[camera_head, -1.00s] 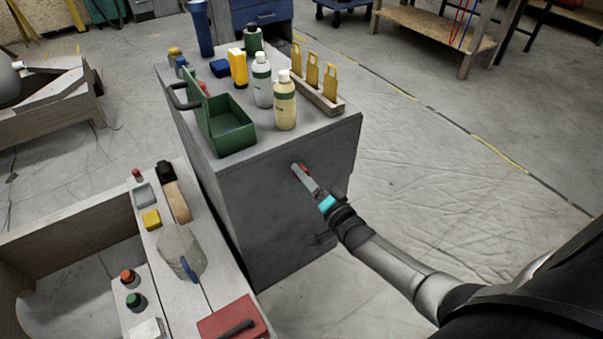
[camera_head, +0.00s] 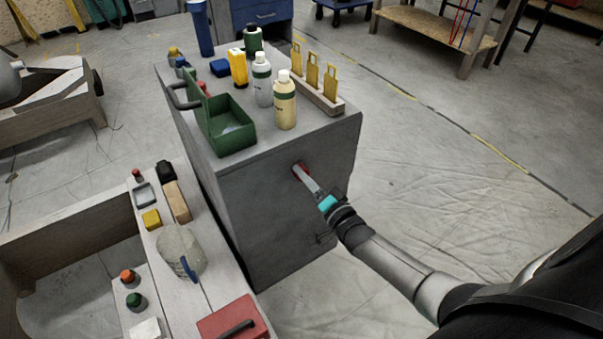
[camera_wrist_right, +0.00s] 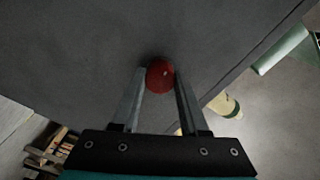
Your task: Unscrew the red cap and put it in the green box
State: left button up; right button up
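The red cap (camera_wrist_right: 160,75) sits on the grey side face of the cabinet. In the head view it is a small red spot (camera_head: 301,166), mostly hidden by my gripper. My right gripper (camera_wrist_right: 160,82) has one finger on each side of the cap, and both fingertips appear to touch it. In the head view my right gripper (camera_head: 300,172) reaches the cabinet's side from the lower right. The green box (camera_head: 227,137) stands open on the cabinet top, near its front left corner. My left gripper is not in view.
The grey cabinet (camera_head: 270,215) also carries a white bottle (camera_head: 262,85), a cream bottle (camera_head: 285,105), a yellow container (camera_head: 238,68) and a wooden rack (camera_head: 318,95) with yellow pieces. A workbench (camera_head: 195,290) with tools stands at lower left. The floor at right is clear.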

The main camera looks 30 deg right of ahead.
grip_shut()
jog(key=n, duration=1.9)
jog(key=shift+n, duration=0.3)
jog(key=o, duration=0.6)
grip_release()
jog(key=shift+c, duration=0.2)
